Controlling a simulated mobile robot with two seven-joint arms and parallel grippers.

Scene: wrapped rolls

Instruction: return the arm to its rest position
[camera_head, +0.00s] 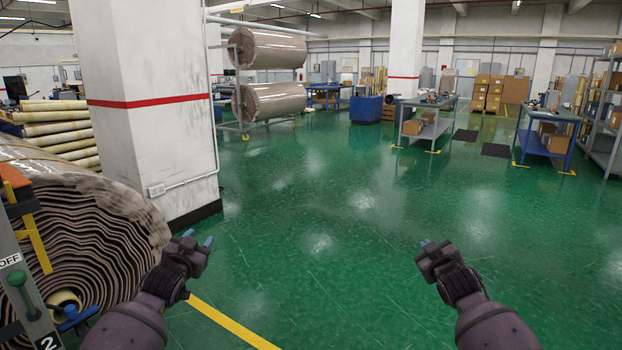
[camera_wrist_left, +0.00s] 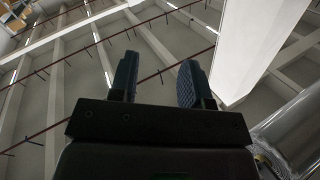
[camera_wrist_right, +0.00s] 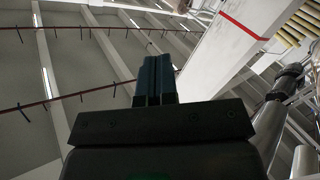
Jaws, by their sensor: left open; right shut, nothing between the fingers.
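My left gripper (camera_head: 198,240) is at the lower left of the head view, in front of the white pillar and to the right of the large roll. Its two fingers stand apart with nothing between them, as the left wrist view shows (camera_wrist_left: 158,82). My right gripper (camera_head: 428,244) is at the lower right of the head view, over open green floor. Its fingers are together and empty in the right wrist view (camera_wrist_right: 156,80). Both wrist cameras look up at the ceiling.
A large wrapped roll (camera_head: 85,235) and a stand with a lever (camera_head: 28,300) are close at the left. A white pillar (camera_head: 150,100) with a red stripe stands behind. A rack holds two wrapped rolls (camera_head: 270,50). Workbenches (camera_head: 430,103) stand at the back right. The middle floor (camera_head: 330,220) is clear.

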